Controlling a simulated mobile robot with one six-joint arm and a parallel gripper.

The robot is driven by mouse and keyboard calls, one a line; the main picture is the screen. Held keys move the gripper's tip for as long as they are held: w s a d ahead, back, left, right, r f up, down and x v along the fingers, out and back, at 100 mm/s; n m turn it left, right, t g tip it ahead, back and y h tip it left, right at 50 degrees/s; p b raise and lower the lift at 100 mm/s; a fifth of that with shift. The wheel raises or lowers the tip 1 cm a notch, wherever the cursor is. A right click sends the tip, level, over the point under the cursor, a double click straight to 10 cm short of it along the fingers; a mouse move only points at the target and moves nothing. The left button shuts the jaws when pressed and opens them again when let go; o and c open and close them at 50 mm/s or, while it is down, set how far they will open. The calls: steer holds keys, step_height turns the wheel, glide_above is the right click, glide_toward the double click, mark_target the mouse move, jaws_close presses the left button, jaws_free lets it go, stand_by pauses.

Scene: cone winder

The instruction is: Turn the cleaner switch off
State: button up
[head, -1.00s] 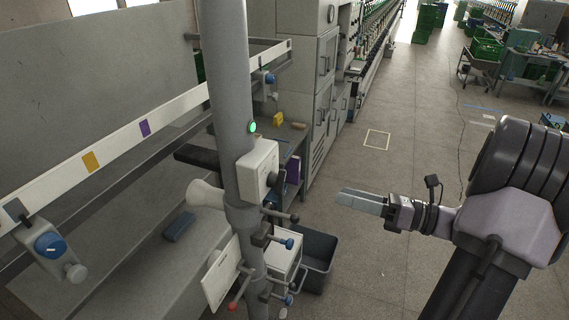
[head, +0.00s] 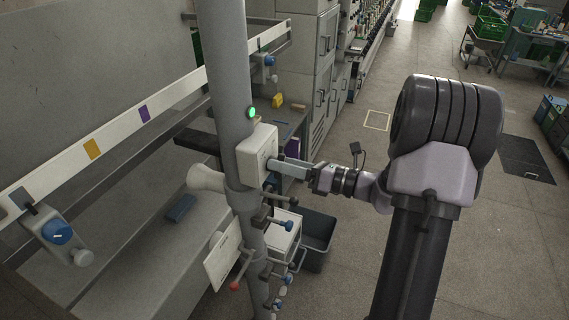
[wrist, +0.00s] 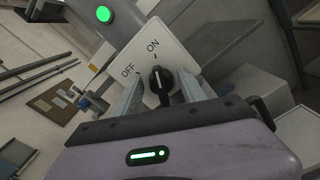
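The cleaner switch is a black rotary knob (wrist: 161,82) on a white box (head: 257,152) fixed to the grey post. In the wrist view its plate reads OFF on the left and ON at upper right, and the knob's white mark points up, nearer ON. A green lamp (wrist: 103,14) is lit on the post above; it also shows in the head view (head: 251,112). My gripper (wrist: 158,98) is open, with one finger on each side of the knob. I cannot tell whether the fingers touch it. In the head view the gripper (head: 272,168) reaches the box from the right.
Below the box, several blue-knobbed clamps (head: 288,225) and a red-tipped lever (head: 235,285) stick out from the post (head: 225,60). A dark bin (head: 318,235) stands on the floor behind.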

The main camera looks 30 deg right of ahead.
jaws_close()
steer(key=shift+f+n+b, duration=0.1)
steer(key=shift+n+b, duration=0.2)
steer(key=shift+b, duration=0.2)
steer(key=n+b, duration=0.3)
steer(key=b, duration=0.2)
steer(key=n+b, duration=0.4)
steer(key=b, duration=0.1)
steer(key=n+b, duration=0.4)
steer(key=b, duration=0.1)
steer(key=shift+s+a, duration=0.2)
steer(key=shift+a, duration=0.05)
steer(key=shift+n+b, duration=0.3)
steer(key=shift+o, duration=1.2)
jaws_free()
